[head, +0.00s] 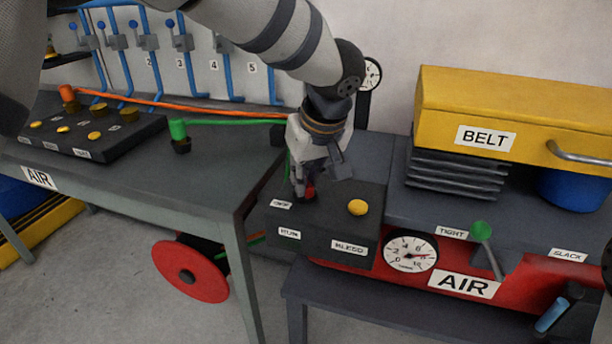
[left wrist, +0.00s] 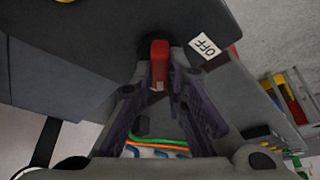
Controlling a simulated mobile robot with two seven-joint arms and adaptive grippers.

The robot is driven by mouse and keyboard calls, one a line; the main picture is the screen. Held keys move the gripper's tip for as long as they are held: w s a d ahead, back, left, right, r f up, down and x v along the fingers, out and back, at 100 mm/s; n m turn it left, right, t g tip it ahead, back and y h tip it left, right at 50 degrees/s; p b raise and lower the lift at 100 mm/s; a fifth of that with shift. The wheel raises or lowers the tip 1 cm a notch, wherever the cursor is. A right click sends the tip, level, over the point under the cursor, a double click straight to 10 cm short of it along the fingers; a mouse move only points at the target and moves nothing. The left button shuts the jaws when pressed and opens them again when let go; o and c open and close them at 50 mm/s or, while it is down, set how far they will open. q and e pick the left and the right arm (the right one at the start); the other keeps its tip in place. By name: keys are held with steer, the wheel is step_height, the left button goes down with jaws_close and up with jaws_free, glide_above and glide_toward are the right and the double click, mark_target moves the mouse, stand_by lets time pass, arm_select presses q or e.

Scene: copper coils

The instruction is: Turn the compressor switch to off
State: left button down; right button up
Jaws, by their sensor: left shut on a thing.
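The compressor switch is a red handle (head: 310,191) on the dark control box (head: 330,221), mostly hidden by my gripper in the head view. In the left wrist view the red switch (left wrist: 159,62) stands between my fingertips, and an OFF label (left wrist: 205,47) lies to its right. My left gripper (head: 305,186) is shut on the red switch from above. My right gripper is not in view.
A yellow button (head: 358,207) sits on the box right of my gripper. A pressure gauge (head: 410,252), a green-knobbed lever (head: 482,232) and a yellow BELT cover (head: 510,115) are to the right. A grey table (head: 200,165) with hoses stands left.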

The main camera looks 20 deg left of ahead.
arm_select(q)
steer(key=shift+n+g, duration=0.4)
steer(key=shift+n, duration=0.5)
steer(key=shift+w+f+n+y, duration=0.15)
steer(key=shift+n+y, duration=0.25)
steer(key=shift+n, duration=0.5)
steer(key=n+g, duration=0.1)
steer(key=n, duration=0.1)
steer(key=n+g+b, duration=0.1)
steer(key=n, duration=0.2)
steer(key=shift+w+d+f+y, duration=0.1)
steer(key=shift+y, duration=0.2)
steer(key=n+g+b, duration=0.1)
steer(key=n, duration=0.1)
steer(key=n+g+b, duration=0.1)
steer(key=n, duration=0.2)
steer(key=shift+w+f+n+g, duration=0.1)
steer(key=shift+n+g, duration=0.2)
steer(key=shift+n+g+h+b, duration=0.45)
steer(key=shift+n+b, duration=0.3)
steer(key=shift+n, duration=0.85)
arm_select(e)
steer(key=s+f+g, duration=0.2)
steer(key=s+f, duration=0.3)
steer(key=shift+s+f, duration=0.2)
arm_select(q)
steer(key=shift+r, duration=0.2)
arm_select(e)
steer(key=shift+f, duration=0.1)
